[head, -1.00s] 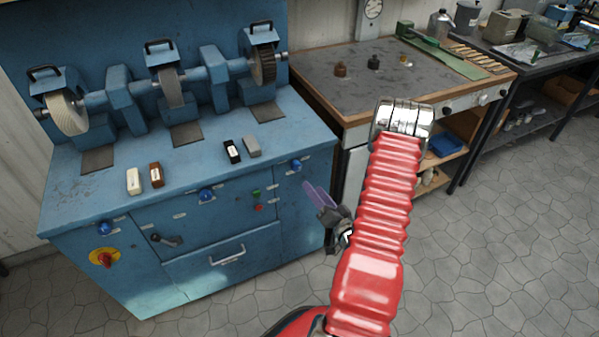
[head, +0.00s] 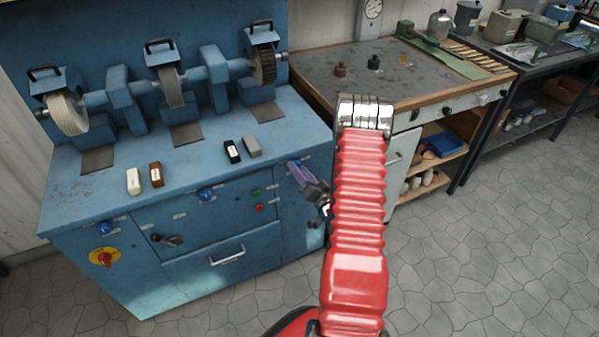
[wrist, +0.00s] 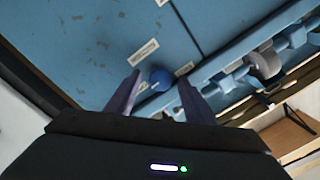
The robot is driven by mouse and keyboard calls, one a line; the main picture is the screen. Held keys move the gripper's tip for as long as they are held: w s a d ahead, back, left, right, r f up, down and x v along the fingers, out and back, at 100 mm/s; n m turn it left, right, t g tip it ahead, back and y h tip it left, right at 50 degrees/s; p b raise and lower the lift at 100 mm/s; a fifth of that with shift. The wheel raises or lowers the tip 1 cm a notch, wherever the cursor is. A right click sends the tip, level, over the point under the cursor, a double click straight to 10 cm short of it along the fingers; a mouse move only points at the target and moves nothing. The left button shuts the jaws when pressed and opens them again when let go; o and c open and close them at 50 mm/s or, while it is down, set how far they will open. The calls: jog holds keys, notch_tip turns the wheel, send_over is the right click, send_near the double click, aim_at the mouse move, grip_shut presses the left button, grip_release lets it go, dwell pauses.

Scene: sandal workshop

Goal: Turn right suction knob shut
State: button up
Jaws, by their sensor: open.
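The right suction knob (wrist: 161,77) is a round blue knob on the blue machine's front panel, between two pale labels in the wrist view. In the head view my gripper's purple fingers cover its place at the right end of the panel. My gripper (head: 301,172) is open, and it also shows in the wrist view (wrist: 160,88), with one fingertip on each side of the knob. I cannot tell whether the fingers touch it. How far the knob is turned cannot be made out.
Two more blue knobs, a middle one (head: 206,195) and a left one (head: 105,228), sit on the same panel. Green and red buttons (head: 258,207) lie left of my gripper. A wooden-edged workbench (head: 420,85) stands to the right. The floor in front is clear.

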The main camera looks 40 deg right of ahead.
jog(key=shift+c, duration=0.5)
jog(key=shift+a, duration=0.1)
jog(key=c, duration=1)
jog(key=shift+o, duration=0.3)
jog(key=shift+n, duration=0.5)
jog(key=n, duration=1.6)
jog(key=shift+w+a+r+g+h, duration=0.1)
jog(key=shift+a+g+h, duration=0.1)
jog(key=shift+g+h, duration=0.2)
jog(key=shift+n, duration=0.3)
